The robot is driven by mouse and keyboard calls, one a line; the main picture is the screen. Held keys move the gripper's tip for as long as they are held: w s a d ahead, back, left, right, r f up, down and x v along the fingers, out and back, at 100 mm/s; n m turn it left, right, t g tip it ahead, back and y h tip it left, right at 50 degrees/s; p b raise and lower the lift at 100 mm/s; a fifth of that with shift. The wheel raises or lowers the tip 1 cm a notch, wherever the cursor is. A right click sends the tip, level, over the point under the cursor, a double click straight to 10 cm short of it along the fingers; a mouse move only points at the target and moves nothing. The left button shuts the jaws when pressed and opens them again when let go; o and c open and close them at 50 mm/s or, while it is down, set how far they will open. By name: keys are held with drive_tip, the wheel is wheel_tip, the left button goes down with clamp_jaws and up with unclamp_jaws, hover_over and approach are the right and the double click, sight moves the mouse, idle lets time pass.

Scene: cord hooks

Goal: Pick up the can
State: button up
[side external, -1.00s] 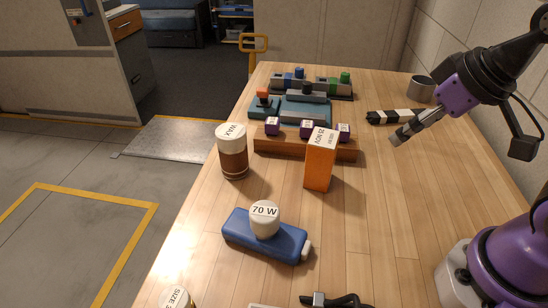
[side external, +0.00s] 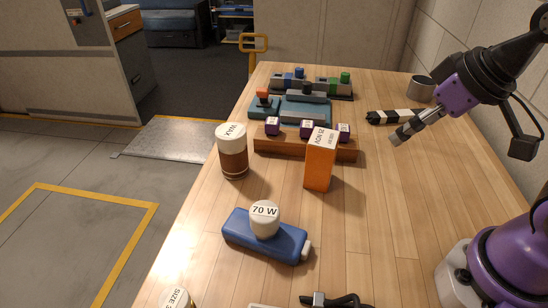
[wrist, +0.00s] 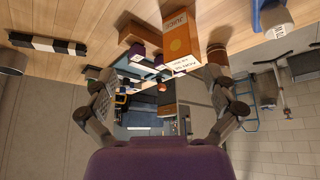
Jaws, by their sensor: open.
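A brown can-shaped container with a white lid marked WAX (side external: 232,155) stands upright on the left side of the table. A plain grey cylinder (side external: 421,89) stands at the back right; I cannot tell whether it is a can or a cup. It also shows at the left edge of the wrist view (wrist: 13,60). My gripper (side external: 398,138) is above the right side of the table, apart from both. In the wrist view my gripper (wrist: 168,98) has its fingers spread wide with nothing held between them.
An orange box (side external: 320,160) stands before a wooden block with purple cubes (side external: 270,145). A striped bar (side external: 390,117) lies near my gripper. A blue case (side external: 245,239) with a white 70 W piece (side external: 264,218) is in front. The table's right middle is clear.

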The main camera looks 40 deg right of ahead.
drive_tip(key=shift+w, duration=0.1)
drive_tip(key=w+a+n, duration=0.1)
drive_tip(key=w+a, duration=0.1)
drive_tip(key=w, duration=0.2)
drive_tip(key=w+a+n+y, duration=0.1)
drive_tip(key=w+a, duration=0.2)
drive_tip(key=w, duration=0.2)
drive_tip(key=w+a, duration=0.2)
drive_tip(key=w, duration=0.2)
drive_tip(key=shift+w+a+n, duration=0.25)
drive_tip(key=shift+w+n, duration=0.05)
drive_tip(key=shift+n, duration=0.1)
drive_tip(key=n+y, duration=0.1)
drive_tip(key=n, duration=0.1)
approach(242, 136)
drive_tip(key=shift+t, duration=0.3)
drive_tip(key=x, duration=0.4)
drive_tip(key=shift+d+f, duration=0.25)
drive_tip(key=shift+f, duration=0.1)
drive_tip(key=shift+y, duration=0.3)
drive_tip(key=x, duration=0.5)
drive_tip(key=shift+a, duration=0.1)
drive_tip(key=x, duration=0.5)
drive_tip(key=shift+w+f, duration=0.2)
drive_tip(key=shift+f, duration=0.15)
drive_tip(key=c, duration=1.4)
